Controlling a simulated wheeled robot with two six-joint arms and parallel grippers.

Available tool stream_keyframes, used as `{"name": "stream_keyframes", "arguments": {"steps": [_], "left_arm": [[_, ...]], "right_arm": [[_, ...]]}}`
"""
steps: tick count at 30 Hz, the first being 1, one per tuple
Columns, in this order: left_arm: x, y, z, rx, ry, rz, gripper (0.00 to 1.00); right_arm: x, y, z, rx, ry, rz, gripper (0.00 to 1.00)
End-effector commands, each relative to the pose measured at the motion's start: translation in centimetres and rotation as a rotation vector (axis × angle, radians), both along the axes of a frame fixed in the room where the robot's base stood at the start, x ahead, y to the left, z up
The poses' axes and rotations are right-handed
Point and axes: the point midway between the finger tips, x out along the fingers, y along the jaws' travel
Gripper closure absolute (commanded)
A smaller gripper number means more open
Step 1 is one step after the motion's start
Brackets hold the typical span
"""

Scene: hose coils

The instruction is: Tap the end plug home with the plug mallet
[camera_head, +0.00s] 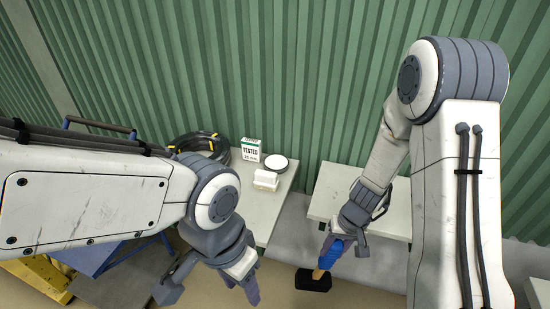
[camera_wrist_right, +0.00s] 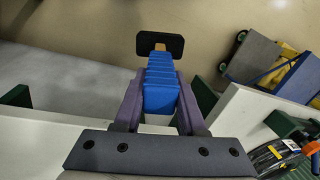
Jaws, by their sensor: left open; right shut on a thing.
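The plug mallet has a black head (camera_head: 313,281), a short bare wooden neck and a blue grip (camera_head: 333,253). My right gripper (camera_wrist_right: 160,85) is shut on the blue grip, with a purple finger on each side. The mallet hangs head-down over the floor, in front of the right table; its black head also shows in the right wrist view (camera_wrist_right: 160,46). My left gripper (camera_head: 210,291) is open and empty, low in front of the left table. A black hose coil (camera_head: 190,143) with yellow bands lies on that table, partly behind my left arm. I cannot make out the end plug.
The left table (camera_head: 265,212) also holds a "TESTED" box (camera_head: 251,149), a white block (camera_head: 266,180) and a round white-topped item (camera_head: 277,163). The right table (camera_head: 330,185) looks bare where visible. A blue cart (camera_head: 100,255) stands at lower left. A green corrugated wall closes the back.

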Motion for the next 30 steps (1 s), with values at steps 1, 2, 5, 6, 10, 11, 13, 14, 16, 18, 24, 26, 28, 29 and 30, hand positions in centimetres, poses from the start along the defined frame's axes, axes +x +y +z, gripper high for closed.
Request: {"name": "stream_keyframes", "arguments": {"steps": [1, 2, 5, 6, 10, 11, 13, 14, 16, 18, 24, 26, 28, 29, 30], "left_arm": [[0.0, 0.0, -0.2, 0.0, 0.0, 0.0, 0.5], [0.0, 0.0, -0.3, 0.0, 0.0, 0.0, 0.5], [0.0, 0.0, -0.5, 0.0, 0.0, 0.0, 0.5], [0.0, 0.0, -0.6, 0.0, 0.0, 0.0, 0.5], [0.0, 0.0, -1.0, 0.0, 0.0, 0.0, 0.5], [0.0, 0.0, -1.1, 0.0, 0.0, 0.0, 0.5], [0.0, 0.0, -1.3, 0.0, 0.0, 0.0, 0.5], [0.0, 0.0, -1.5, 0.0, 0.0, 0.0, 0.5], [0.0, 0.0, -1.8, 0.0, 0.0, 0.0, 0.5], [0.0, 0.0, -2.2, 0.0, 0.0, 0.0, 0.5], [0.0, 0.0, -3.2, 0.0, 0.0, -0.001, 0.5], [0.0, 0.0, -3.5, 0.0, 0.0, -0.001, 0.5], [0.0, 0.0, -3.9, 0.0, 0.0, -0.001, 0.5], [0.0, 0.0, -4.1, 0.0, 0.0, -0.001, 0.5], [0.0, 0.0, -4.3, 0.0, 0.0, -0.001, 0.5]], "right_arm": [[-0.1, 0.2, 0.0, 0.02, -0.003, -0.01, 1.0], [-0.2, 0.4, 0.0, 0.033, -0.005, -0.014, 1.0], [-0.4, 1.1, 0.2, 0.076, -0.01, -0.024, 1.0], [-0.5, 1.3, 0.3, 0.095, -0.011, -0.029, 1.0], [-0.7, 2.3, 0.5, 0.161, -0.02, -0.04, 1.0], [-0.8, 2.6, 0.6, 0.182, -0.021, -0.043, 1.0], [-0.8, 3.3, 0.8, 0.231, -0.028, -0.05, 1.0], [-0.8, 3.8, 1.0, 0.262, -0.03, -0.052, 1.0], [-0.7, 4.8, 1.4, 0.332, -0.039, -0.052, 1.0], [-0.5, 5.9, 1.9, 0.406, -0.049, -0.052, 1.0], [1.0, 9.5, 4.3, 0.653, -0.074, -0.035, 1.0], [1.7, 10.6, 5.2, 0.733, -0.081, -0.029, 1.0], [2.7, 11.8, 6.5, 0.826, -0.09, -0.023, 1.0], [3.2, 12.3, 7.2, 0.867, -0.094, -0.019, 1.0], [3.9, 12.9, 8.1, 0.921, -0.099, -0.019, 1.0]]}}
